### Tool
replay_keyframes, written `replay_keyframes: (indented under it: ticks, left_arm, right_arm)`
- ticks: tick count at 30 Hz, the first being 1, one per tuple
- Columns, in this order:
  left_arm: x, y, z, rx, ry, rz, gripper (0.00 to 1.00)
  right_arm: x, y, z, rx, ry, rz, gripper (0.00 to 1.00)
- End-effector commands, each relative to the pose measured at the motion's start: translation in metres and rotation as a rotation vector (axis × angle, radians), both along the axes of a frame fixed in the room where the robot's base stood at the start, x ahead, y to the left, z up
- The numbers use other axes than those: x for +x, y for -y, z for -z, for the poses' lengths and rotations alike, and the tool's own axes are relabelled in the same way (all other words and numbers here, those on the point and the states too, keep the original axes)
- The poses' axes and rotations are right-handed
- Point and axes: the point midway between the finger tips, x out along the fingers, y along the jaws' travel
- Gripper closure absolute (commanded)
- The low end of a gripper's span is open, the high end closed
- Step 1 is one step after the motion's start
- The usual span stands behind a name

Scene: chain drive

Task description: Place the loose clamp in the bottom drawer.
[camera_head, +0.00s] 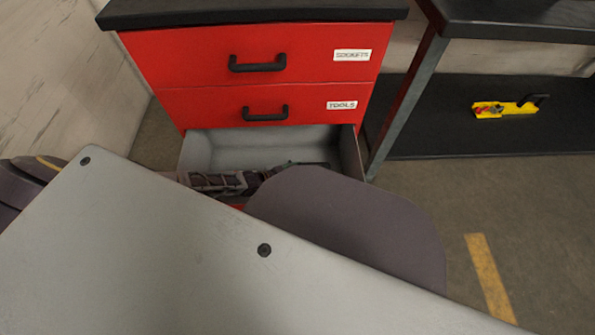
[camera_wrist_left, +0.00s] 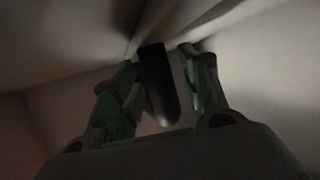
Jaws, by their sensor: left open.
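The bottom drawer (camera_head: 353,150) of the red cabinet is pulled open, with pale inner walls. My left gripper (camera_head: 300,167) is down inside it, partly hidden by my own arm and body. In the left wrist view its fingers (camera_wrist_left: 162,62) are apart, close to pale walls. A dark, rounded bar (camera_wrist_left: 158,85) shows between the fingers; I cannot tell whether it is part of the clamp or whether the fingers touch it. No clamp can be made out clearly in the drawer. My right gripper is not in view.
Two closed drawers with black handles, labelled SOCKETS (camera_head: 352,55) and TOOLS (camera_head: 341,105), are above the open one. A yellow tool with a black handle (camera_head: 508,107) lies on a black shelf (camera_head: 440,130) at right. The floor at lower right is clear.

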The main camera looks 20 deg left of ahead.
Motion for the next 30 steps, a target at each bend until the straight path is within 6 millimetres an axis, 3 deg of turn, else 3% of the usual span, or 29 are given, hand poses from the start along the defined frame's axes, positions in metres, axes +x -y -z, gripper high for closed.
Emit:
replay_keyframes:
  ticks: [30]
  left_arm:
    - [-0.053, -0.04, -0.028, 0.0, 0.0, 0.001, 0.55]
  right_arm:
    - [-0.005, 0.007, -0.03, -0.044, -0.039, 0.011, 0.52]
